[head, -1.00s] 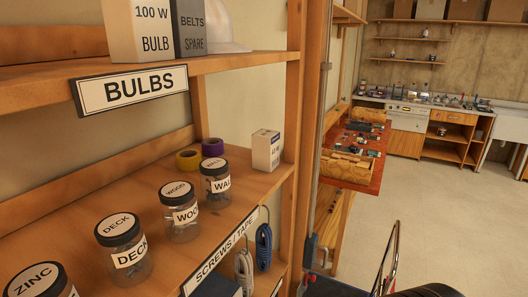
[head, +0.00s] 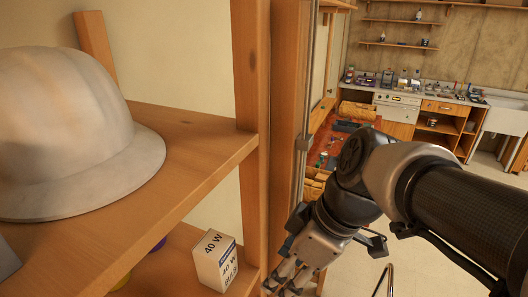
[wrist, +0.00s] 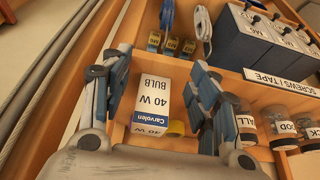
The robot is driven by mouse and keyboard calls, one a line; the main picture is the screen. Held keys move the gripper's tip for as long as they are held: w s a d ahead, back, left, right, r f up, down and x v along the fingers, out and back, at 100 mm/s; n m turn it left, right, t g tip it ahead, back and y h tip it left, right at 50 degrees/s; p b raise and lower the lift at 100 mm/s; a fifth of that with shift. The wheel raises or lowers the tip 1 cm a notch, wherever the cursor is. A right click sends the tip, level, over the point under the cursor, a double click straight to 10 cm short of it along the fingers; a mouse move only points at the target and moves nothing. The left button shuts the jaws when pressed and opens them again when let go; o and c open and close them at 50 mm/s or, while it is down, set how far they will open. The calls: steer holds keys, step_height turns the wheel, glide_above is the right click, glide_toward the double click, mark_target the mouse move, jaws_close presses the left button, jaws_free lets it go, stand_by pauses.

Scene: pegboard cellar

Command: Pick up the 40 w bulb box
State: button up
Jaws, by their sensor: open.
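The 40 W bulb box (head: 215,261) is a small white carton with dark lettering. It stands on the lower shelf near the right upright in the head view. In the wrist view the box (wrist: 150,104) appears upside down, with a blue band, framed between my two fingers. My gripper (head: 284,279) is open and just right of the box in the head view, by the shelf's front edge. In the wrist view my gripper (wrist: 161,58) has its fingers spread on both sides of the box. I cannot tell how far it is from the box in depth.
A pale hard hat (head: 70,130) sits on the upper shelf (head: 190,150), above the box's level. A wooden upright (head: 268,130) is close to my gripper.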

mark_target(228, 259)
steer(key=w+a, duration=0.1)
steer(key=a, duration=0.2)
steer(key=w+a+p, duration=0.1)
steer(key=a, duration=0.2)
steer(key=w+a, duration=0.1)
steer(key=a, duration=0.2)
steer(key=shift+a, duration=0.4)
steer(key=x, duration=0.5)
steer(key=shift+w+a, duration=0.15)
steer(key=shift+a, duration=0.2)
steer(key=c, duration=0.7)
